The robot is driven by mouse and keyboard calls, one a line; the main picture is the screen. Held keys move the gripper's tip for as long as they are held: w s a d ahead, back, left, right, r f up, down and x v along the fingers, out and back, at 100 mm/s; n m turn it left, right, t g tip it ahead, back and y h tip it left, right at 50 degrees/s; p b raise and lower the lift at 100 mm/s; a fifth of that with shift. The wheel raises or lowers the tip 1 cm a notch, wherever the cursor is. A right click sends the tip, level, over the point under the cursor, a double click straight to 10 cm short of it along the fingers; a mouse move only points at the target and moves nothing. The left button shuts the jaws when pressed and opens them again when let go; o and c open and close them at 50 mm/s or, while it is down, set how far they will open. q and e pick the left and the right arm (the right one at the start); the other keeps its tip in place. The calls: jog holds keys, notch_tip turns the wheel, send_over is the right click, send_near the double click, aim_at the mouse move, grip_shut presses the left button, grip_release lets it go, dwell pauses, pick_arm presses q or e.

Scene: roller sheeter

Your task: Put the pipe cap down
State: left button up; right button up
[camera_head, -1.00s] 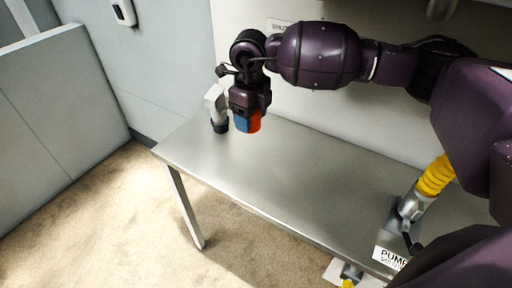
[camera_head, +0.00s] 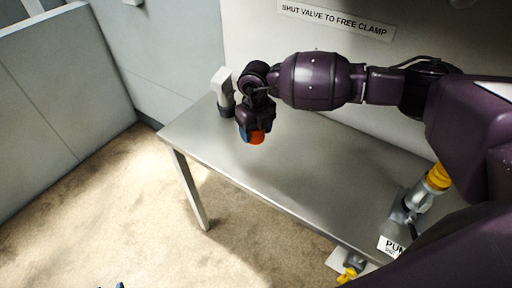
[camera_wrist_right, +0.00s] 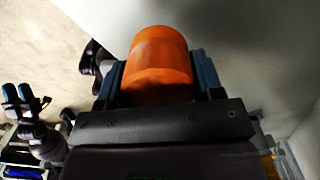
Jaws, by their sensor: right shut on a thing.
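The pipe cap (camera_head: 257,137) is an orange-red cylinder. My right gripper (camera_head: 250,133) is shut on it, over the far left part of the metal table (camera_head: 300,185). I cannot tell whether the cap's underside touches the table. In the right wrist view the orange cap (camera_wrist_right: 158,68) sits between the two blue-grey fingers. My left gripper (camera_wrist_right: 18,95) shows at the left of that view, its blue fingertips apart and nothing between them. Only a blue tip shows at the bottom edge of the head view.
A white and dark device (camera_head: 224,90) stands close behind and left of the right gripper. A pump fitting with a yellow part (camera_head: 437,177) and a sign (camera_head: 393,246) are at the table's right. The table's middle is clear. A wall sign (camera_head: 335,20) hangs behind.

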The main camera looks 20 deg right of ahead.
send_over(256, 156)
notch_tip(256, 156, down, 4)
jog(key=shift+a+f, duration=0.1)
notch_tip(256, 156, down, 4)
jog(key=shift+r, duration=0.15)
pick_arm(q)
jog(key=shift+w+r, duration=0.15)
jog(key=shift+w, duration=0.15)
pick_arm(e)
jog(key=o, duration=0.9)
pick_arm(q)
jog(key=shift+s+f, duration=0.2)
jog(key=shift+s, duration=0.05)
